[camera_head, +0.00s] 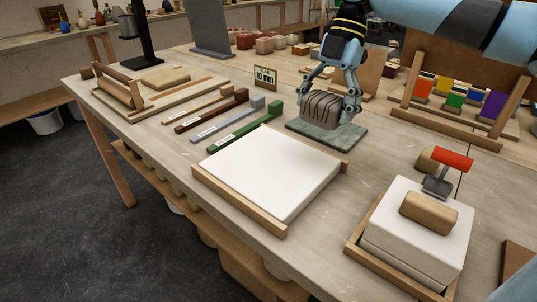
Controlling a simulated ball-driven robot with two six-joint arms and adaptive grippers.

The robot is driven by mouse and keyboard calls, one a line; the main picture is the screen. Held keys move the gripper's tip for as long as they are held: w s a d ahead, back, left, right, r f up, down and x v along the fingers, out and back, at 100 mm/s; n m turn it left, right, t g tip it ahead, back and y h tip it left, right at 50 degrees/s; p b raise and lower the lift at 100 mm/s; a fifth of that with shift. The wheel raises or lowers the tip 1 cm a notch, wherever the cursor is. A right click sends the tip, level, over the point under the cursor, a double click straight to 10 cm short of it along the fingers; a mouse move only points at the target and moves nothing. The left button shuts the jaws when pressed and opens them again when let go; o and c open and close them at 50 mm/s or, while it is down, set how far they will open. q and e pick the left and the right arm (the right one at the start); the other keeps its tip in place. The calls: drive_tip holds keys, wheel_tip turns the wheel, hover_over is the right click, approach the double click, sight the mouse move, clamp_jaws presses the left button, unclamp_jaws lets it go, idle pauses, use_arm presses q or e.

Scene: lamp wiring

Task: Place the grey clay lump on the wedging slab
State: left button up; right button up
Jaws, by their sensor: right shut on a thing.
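The grey clay lump (323,108), a rounded block with dark lines across it, is held between the fingers of my right gripper (331,96). The gripper reaches down from above and is shut on the lump. The lump is at a flat grey-green board (344,141); I cannot tell whether it rests on the board or hangs just above it. The wedging slab (270,170), broad and white in a wooden frame, lies in front and to the left of the lump, with its top bare. My left gripper is not in view.
Colored wooden strips (246,129) lie left of the slab. A rolling pin (119,87) lies on a board at the far left.

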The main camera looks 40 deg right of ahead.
hover_over(266, 165)
drive_tip(key=d, duration=0.2)
drive_tip(key=f, duration=0.5)
drive_tip(key=shift+a+f, duration=0.25)
drive_tip(key=shift+f, duration=0.15)
wheel_tip(266, 165, down, 4)
drive_tip(key=shift+f+p, duration=0.1)
drive_tip(key=shift+p, duration=0.2)
drive_tip(key=o, duration=1.5)
drive_tip(key=b+v, duration=0.1)
drive_tip(key=v, duration=1.1)
drive_tip(key=shift+a, duration=0.15)
